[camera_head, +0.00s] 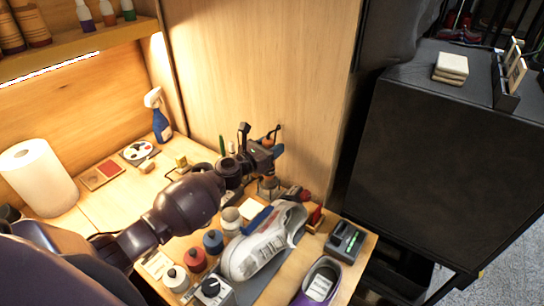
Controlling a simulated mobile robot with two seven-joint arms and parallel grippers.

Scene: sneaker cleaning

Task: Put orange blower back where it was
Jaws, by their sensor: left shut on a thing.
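My left arm reaches in from the lower left, and its gripper (272,152) is over the far part of the wooden workbench (92,217). It is shut on the orange blower (268,142), of which a small orange part with a dark tip shows. The gripper's dark parts hide most of the blower. A holder or cup stands just below the gripper, and I cannot tell whether the blower touches it. My right gripper is out of view.
A white-grey sneaker (262,243) stands near the bench's front, beside bottles with red (195,259) and blue (213,241) parts. A purple shoe (318,284) and a dark device (344,241) are right. A paper roll (38,176) and blue spray bottle (160,124) stand left.

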